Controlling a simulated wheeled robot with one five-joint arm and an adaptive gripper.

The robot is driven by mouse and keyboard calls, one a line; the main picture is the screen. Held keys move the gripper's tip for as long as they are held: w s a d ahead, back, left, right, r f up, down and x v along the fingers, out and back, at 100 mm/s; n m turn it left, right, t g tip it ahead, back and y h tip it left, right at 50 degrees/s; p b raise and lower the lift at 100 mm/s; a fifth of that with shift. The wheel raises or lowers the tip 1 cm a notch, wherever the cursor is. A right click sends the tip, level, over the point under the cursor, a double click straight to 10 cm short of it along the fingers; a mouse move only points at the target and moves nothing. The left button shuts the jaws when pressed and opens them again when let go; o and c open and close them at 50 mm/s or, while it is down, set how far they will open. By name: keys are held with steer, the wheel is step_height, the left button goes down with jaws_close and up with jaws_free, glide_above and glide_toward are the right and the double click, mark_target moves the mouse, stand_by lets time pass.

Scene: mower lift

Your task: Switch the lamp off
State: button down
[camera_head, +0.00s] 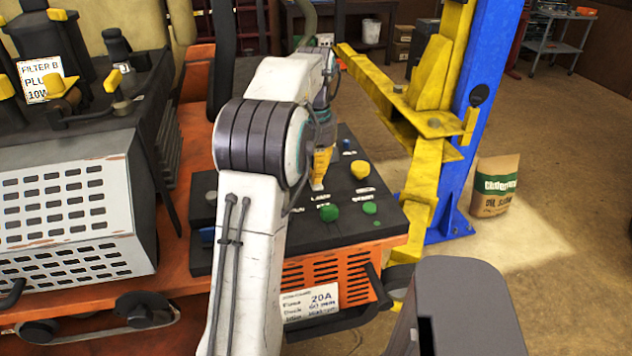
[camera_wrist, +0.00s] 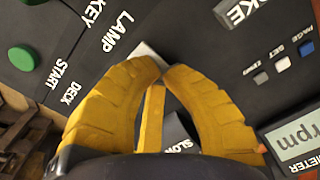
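The dark control panel (camera_head: 345,229) is on the orange mower, with the word LAMP (camera_wrist: 117,32) printed on it. A small white switch piece (camera_wrist: 147,50) shows beside that word, just past my fingertips; much of it is hidden behind them. My gripper (camera_head: 319,178) points down at the panel near the lamp label. In the wrist view, the yellow fingertips (camera_wrist: 165,67) come together at the white piece. They look shut, touching or nearly touching it; I cannot tell whether it is between them. The lamp itself cannot be made out.
A green knob (camera_head: 328,213), a flatter green button (camera_head: 370,208) and a yellow knob (camera_head: 360,170) are close by on the panel. A meter display (camera_wrist: 297,137) lies at the wrist view's right. The yellow lift arm (camera_head: 385,95) and blue post (camera_head: 487,90) stand to the right.

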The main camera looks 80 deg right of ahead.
steer(key=shift+f, duration=0.15)
steer(key=shift+r, duration=0.2)
step_height(320, 180, up, 7)
steer(key=p, duration=0.7)
steer(key=shift+f, duration=0.1)
steer(key=shift+s, duration=0.1)
stand_by(0.8)
